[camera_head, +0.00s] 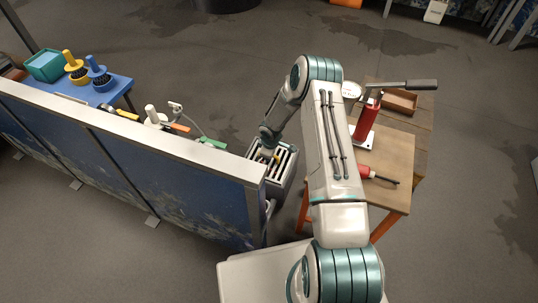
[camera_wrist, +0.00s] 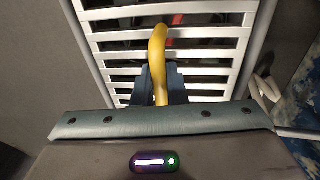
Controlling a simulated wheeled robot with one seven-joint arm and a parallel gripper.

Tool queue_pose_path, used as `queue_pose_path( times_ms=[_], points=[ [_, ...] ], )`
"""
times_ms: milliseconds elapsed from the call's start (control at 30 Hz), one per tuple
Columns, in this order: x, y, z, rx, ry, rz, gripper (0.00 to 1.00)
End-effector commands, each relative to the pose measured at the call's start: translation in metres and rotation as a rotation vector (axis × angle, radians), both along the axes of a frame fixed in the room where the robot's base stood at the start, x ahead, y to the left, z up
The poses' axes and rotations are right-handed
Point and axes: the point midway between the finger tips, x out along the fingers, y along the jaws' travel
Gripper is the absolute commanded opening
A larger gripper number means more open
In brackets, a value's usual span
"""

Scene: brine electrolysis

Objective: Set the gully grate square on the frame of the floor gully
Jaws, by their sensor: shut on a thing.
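A pale slatted grate (camera_wrist: 110,14) fills the upper part of the wrist view, with dark gaps between its bars. A yellow bent bar (camera_wrist: 158,42) rises over its middle. My gripper (camera_wrist: 160,85) is shut on this yellow bar, with a dark finger on each side. In the head view the slatted grate (camera_head: 288,160) shows at the top of a grey box-like body, beyond the end of the blue partition. My gripper is mostly hidden behind my wrist there. I cannot tell whether the grate rests on a frame, and I cannot make out the floor gully.
The blue partition (camera_head: 130,150) with a pale top stands close on the left. A wooden table (camera_head: 390,150) at right holds a red stand tool (camera_head: 366,125). A blue table (camera_head: 105,92) with brushes is at the far left. Open floor lies beyond.

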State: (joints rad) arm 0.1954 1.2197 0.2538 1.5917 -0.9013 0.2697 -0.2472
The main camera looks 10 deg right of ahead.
Motion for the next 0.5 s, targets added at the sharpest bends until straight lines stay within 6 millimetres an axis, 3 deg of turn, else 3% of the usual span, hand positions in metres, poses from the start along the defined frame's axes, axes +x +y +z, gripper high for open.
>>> queue_pose_path(
  times_ms=[167, 200, 267, 300, 500],
  points=[
    [0.0007, 0.0001, -0.0028, 0.000, -0.001, 0.000, 0.00],
    [0.0007, 0.0001, -0.0024, 0.000, -0.001, 0.000, 0.18],
    [0.0006, 0.0001, -0.0021, 0.000, -0.001, 0.000, 0.34],
    [0.0007, 0.0001, -0.0022, 0.000, -0.001, 0.000, 0.38],
    [-0.0004, -0.0001, -0.0032, 0.000, 0.001, 0.000, 0.38]
  ],
)
